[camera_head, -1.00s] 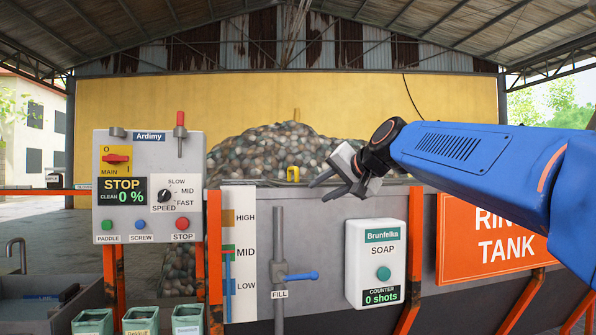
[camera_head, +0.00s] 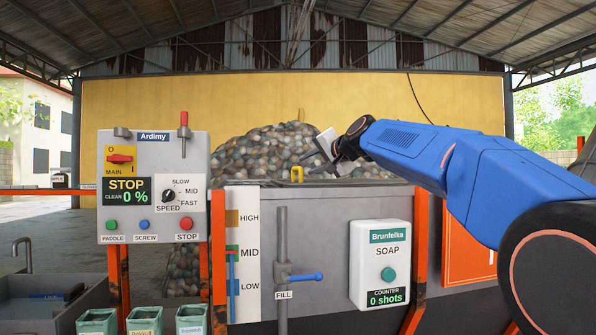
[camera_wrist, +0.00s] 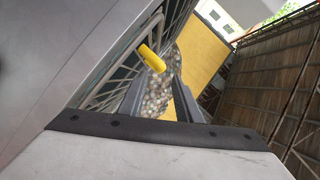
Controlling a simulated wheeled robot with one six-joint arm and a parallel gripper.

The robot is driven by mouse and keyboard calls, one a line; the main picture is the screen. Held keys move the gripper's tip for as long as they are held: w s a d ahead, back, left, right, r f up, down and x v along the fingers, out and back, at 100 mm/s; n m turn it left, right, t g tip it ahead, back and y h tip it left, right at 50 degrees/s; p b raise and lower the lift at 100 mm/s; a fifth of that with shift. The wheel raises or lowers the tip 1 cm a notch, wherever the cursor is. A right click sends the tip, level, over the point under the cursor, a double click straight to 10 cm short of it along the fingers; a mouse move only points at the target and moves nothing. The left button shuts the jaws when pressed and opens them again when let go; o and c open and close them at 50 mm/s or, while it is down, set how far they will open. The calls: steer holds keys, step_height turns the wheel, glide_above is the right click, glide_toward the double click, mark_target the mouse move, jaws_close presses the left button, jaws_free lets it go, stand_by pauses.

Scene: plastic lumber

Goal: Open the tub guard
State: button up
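The tub guard's yellow handle (camera_head: 297,173) stands up just above the grey tank's top edge. In the wrist view, the yellow handle (camera_wrist: 149,57) sits on a barred guard (camera_wrist: 120,72) seen at a slant. My gripper (camera_head: 316,153) is above and a little right of the handle in the head view, apart from it. Its fingers look spread with nothing between them. In the wrist view, two dark fingers (camera_wrist: 160,97) reach forward with a gap between them. Most of the guard is hidden behind the tank's front wall in the head view.
The tank's front (camera_head: 335,215) carries a soap dispenser (camera_head: 380,265), a blue-handled fill valve (camera_head: 305,277) and a level gauge (camera_head: 242,255). A control panel (camera_head: 153,185) stands left. Small bins (camera_head: 145,321) stand below it.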

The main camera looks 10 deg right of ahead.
mark_target(298, 169)
steer(key=x, duration=0.8)
jaws_close()
